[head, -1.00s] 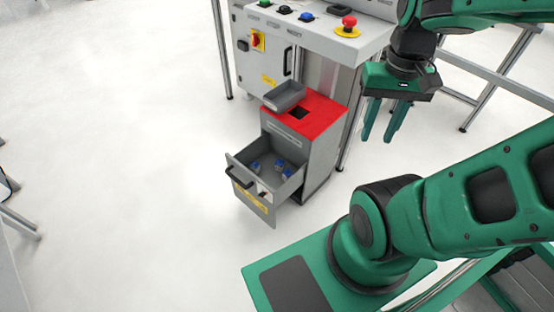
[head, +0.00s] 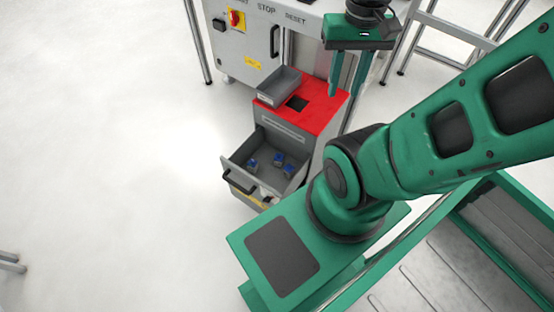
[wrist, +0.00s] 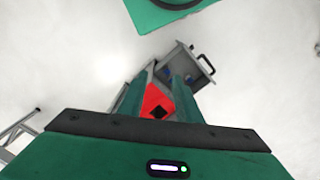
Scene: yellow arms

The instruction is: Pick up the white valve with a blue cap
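Several small blue-capped pieces, which look like the valves, lie in the open grey drawer (head: 241,156) of a red-topped cabinet. One blue cap (head: 253,163) is at the left, another (head: 278,158) at the back and a third (head: 289,169) at the right. Their white bodies are too small to make out. My gripper (head: 346,93) is open and empty, fingers pointing down, above and to the right of the cabinet top in the head view. In the wrist view the gripper fingers (wrist: 158,98) straddle the red top, with the drawer (wrist: 198,67) beyond, partly hidden by a finger.
The red cabinet top (head: 322,106) has a dark square hole and a grey bin (head: 279,84) on it. A grey control cabinet (head: 240,50) with a rotary switch stands behind. Metal frame legs stand at right. The floor (head: 110,140) left of the drawer is clear.

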